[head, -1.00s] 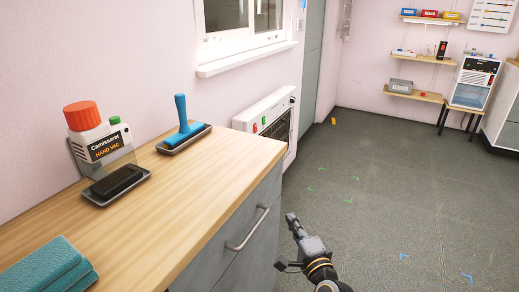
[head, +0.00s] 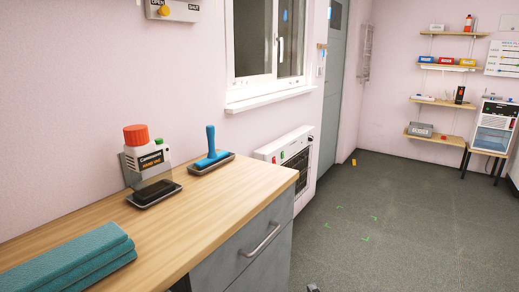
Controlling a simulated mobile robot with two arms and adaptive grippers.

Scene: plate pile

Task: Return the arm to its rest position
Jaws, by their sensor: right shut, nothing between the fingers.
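Only the dark tip of my right gripper (head: 312,287) shows, at the very bottom edge of the head view, to the right of the counter's drawer front. It is shut and holds nothing. The rest of the right arm is below the picture. My left gripper is not in view.
The grey floor (head: 400,235) on the right is clear.

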